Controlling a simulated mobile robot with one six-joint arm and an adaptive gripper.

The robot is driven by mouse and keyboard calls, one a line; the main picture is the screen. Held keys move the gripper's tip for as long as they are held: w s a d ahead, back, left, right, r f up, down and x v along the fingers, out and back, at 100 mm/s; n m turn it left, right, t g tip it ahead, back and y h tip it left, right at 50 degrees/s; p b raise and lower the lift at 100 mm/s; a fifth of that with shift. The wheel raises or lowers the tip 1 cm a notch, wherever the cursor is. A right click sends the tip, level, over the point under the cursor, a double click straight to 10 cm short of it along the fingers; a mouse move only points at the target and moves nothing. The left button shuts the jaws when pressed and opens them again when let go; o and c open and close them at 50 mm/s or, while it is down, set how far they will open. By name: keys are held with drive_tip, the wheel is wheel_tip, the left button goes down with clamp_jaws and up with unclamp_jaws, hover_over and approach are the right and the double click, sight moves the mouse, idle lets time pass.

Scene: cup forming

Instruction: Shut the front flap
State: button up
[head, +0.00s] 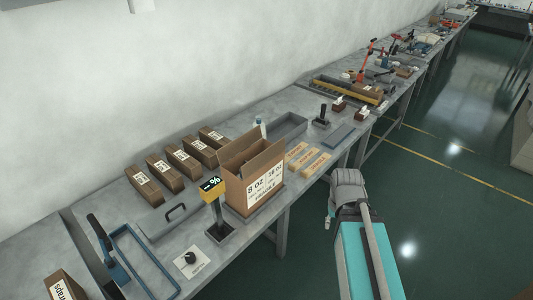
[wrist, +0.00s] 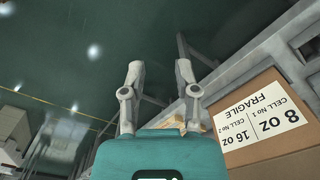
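A brown cardboard box (head: 236,176) stands on the bench with its top open and flaps standing up. Its label reads 8 OZ, 16 OZ, FRAGILE and faces the aisle side. I cannot tell for certain which flap is the front one. In the wrist view the box's labelled side (wrist: 270,150) shows upside down at the right edge. My gripper (wrist: 158,75) is open and empty, its two fingers apart, over the floor and beside the box, not touching it. In the head view my arm hangs over the aisle, right of the box, and the fingers are mostly hidden.
Several brown cartons (head: 181,162) stand in a row behind the box. A yellow display (head: 211,188) on a post stands close to its left. Small tan packs (head: 315,163) lie to its right, and a grey tray (head: 288,129) lies behind. The aisle floor (head: 445,215) is clear.

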drive_tip(key=shift+r, duration=0.1)
wheel_tip(320, 180, up, 19)
drive_tip(key=m+h+p, duration=0.1)
drive_tip(key=m+p, duration=0.6)
drive_tip(key=p, duration=1.2)
hover_over(265, 160)
drive_tip(key=w+a, duration=0.1)
drive_tip(key=shift+w+a+f+m+g, duration=0.2)
drive_tip(key=shift+a+m+g, duration=0.1)
drive_tip(key=shift+g, duration=0.1)
drive_tip(key=f+b, duration=0.4)
drive_tip(key=d+f+b, duration=0.1)
drive_tip(key=f+b, duration=0.4)
drive_tip(key=s+f+b, duration=0.1)
drive_tip(key=f+b, duration=0.3)
drive_tip(key=b, duration=0.1)
drive_tip(key=shift+d+f, duration=0.2)
drive_tip(key=shift+f, duration=0.15)
clamp_jaws()
